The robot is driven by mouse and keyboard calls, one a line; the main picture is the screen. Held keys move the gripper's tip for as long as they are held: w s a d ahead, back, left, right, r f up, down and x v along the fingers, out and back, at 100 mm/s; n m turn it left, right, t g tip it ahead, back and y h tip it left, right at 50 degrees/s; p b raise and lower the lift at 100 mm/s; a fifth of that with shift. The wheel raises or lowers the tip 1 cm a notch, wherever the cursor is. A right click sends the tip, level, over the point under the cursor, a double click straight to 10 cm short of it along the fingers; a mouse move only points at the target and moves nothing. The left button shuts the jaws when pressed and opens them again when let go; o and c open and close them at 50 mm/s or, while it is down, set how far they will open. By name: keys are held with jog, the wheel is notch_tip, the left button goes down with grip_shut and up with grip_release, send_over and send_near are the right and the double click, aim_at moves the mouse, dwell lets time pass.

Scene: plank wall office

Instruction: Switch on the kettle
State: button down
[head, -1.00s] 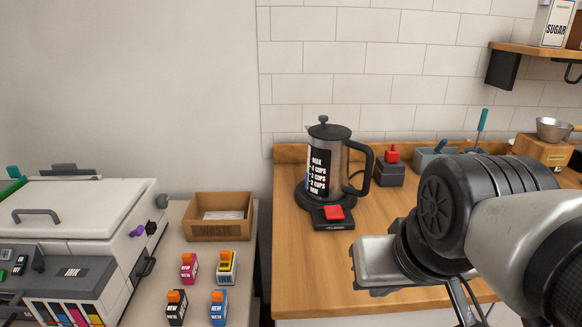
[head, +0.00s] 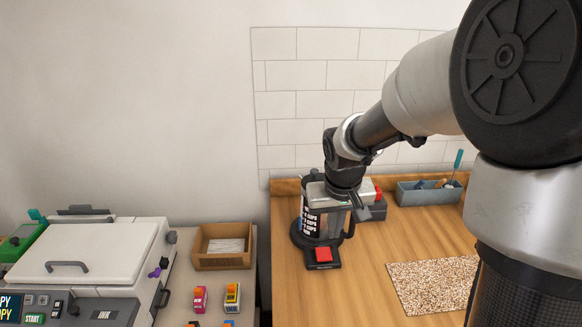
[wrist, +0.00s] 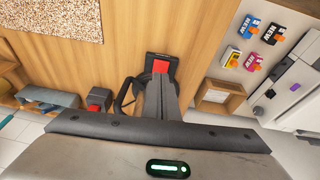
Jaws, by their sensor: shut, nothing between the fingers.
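The kettle (head: 309,220) is a metal and dark pot with a cup scale on its side, upright on a round black base at the left of the wooden counter. A red switch (head: 324,255) sits on the base's front plate; it also shows in the wrist view (wrist: 160,66). My gripper (wrist: 162,80) is shut and empty, over the kettle, its fingers pointing down near the switch in the wrist view. I cannot tell whether they touch anything. The gripper and wrist hide the kettle's top and part of its handle in the head view.
A box with a red top (head: 374,210) stands close behind the kettle, right. A blue-grey tray (head: 428,192) of tools is farther right. A speckled mat (head: 432,284) lies on the counter. The waste box (head: 223,262), ink boxes and printer (head: 92,255) are left.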

jog(key=w+p, duration=0.1)
jog(key=w, duration=0.2)
jog(key=shift+w+r+y, duration=0.1)
jog(key=shift+w+y, duration=0.1)
jog(key=shift+y, duration=0.1)
send_over(325, 256)
jog(key=s, duration=0.1)
notch_tip(325, 256, down, 12)
jog(key=shift+s+a+b, duration=0.1)
jog(key=shift+b, duration=0.3)
jog(key=shift+f, duration=0.75)
